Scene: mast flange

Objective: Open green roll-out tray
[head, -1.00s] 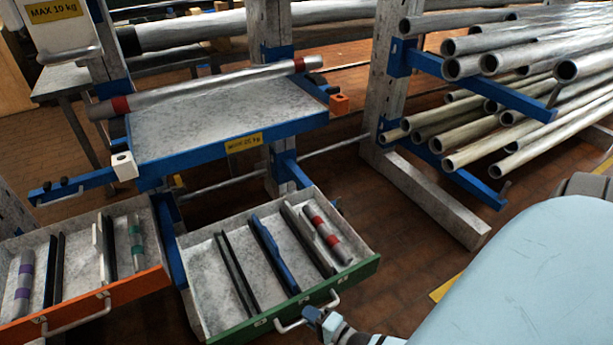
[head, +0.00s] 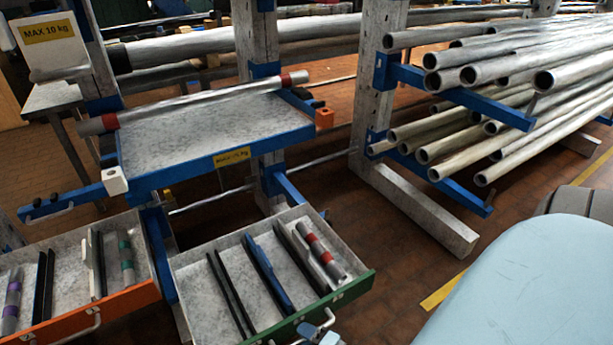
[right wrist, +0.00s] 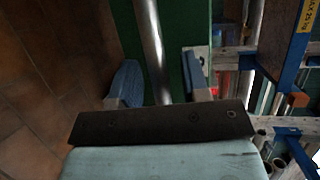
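The green-fronted roll-out tray (head: 345,293) stands pulled out at the lower middle of the head view. It holds dark and blue dividers and a grey tube with red bands (head: 320,250). Its metal handle (head: 332,317) is partly cut off by the bottom edge. My right gripper (head: 318,335) is at this handle. In the right wrist view, the open fingers of my right gripper (right wrist: 160,64) stand on either side of the handle bar (right wrist: 152,40), with gaps visible. The green front (right wrist: 180,45) lies behind it. My left gripper is not in view.
An orange-fronted tray (head: 110,303), also out, stands to the left. A blue-edged shelf (head: 230,152) with a long red-banded tube (head: 200,100) is above. A rack of pipes (head: 500,75) stands at right. Open floor (head: 385,290) lies right of the green tray.

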